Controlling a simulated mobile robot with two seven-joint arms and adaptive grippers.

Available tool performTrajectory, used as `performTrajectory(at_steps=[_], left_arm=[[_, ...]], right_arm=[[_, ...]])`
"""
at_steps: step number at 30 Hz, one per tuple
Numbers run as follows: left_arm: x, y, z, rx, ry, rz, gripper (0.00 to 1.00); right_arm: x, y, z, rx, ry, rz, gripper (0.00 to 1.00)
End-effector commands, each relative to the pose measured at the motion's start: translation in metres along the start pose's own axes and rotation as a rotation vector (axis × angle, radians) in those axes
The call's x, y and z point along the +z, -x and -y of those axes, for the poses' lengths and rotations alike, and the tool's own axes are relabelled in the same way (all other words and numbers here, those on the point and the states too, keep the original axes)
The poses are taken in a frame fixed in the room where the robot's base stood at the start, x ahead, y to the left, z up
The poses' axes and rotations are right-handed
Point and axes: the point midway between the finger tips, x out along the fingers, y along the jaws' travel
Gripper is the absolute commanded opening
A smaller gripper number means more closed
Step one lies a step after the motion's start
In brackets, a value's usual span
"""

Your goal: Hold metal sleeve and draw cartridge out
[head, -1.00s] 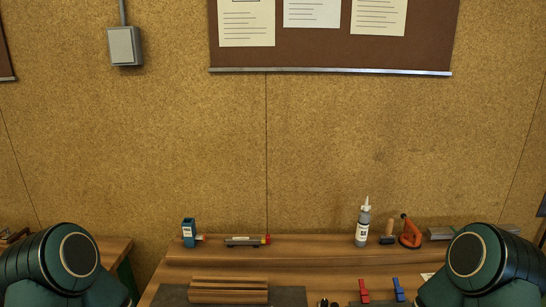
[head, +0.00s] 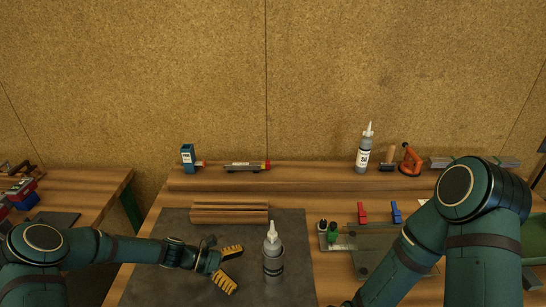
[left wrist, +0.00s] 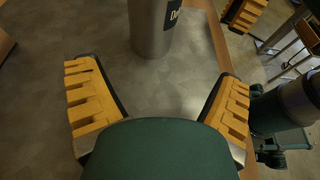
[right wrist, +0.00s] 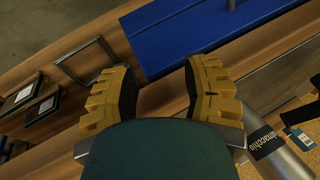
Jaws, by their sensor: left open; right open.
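A grey metal sleeve (head: 272,268) stands upright on the dark mat, with a pale pointed nozzle of the cartridge (head: 272,232) above its top. The rest of the cartridge is hidden inside. My left gripper (head: 228,267) is open and empty just left of the sleeve, its yellow fingers turned towards it and apart from it. In the left wrist view the sleeve (left wrist: 150,35) stands ahead of the open fingers. My right gripper (right wrist: 160,88) is open and empty in the right wrist view; in the head view its fingers are out of frame.
A wooden block (head: 229,214) lies on the mat (head: 180,222) behind the sleeve. Red (head: 361,213) and blue (head: 396,213) clamps lie to the right. A second nozzle bottle (head: 363,152), an orange tool (head: 411,160) and a blue box (head: 188,157) stand on the back shelf.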

Motion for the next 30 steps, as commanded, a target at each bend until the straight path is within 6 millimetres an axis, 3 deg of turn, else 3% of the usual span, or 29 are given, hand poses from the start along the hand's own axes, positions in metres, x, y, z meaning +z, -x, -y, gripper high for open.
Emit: performTrajectory(at_steps=[8, 30], left_arm=[[0.004, 0.004, -0.010, 0.017, 0.047, 0.066, 0.93], [0.009, -0.083, -0.011, 0.016, 0.045, 0.062, 0.93]], right_arm=[[0.001, -0.004, -0.002, 0.001, 0.000, 0.002, 0.47], [0.004, -0.024, -0.008, 0.005, 0.000, 0.001, 0.47]])
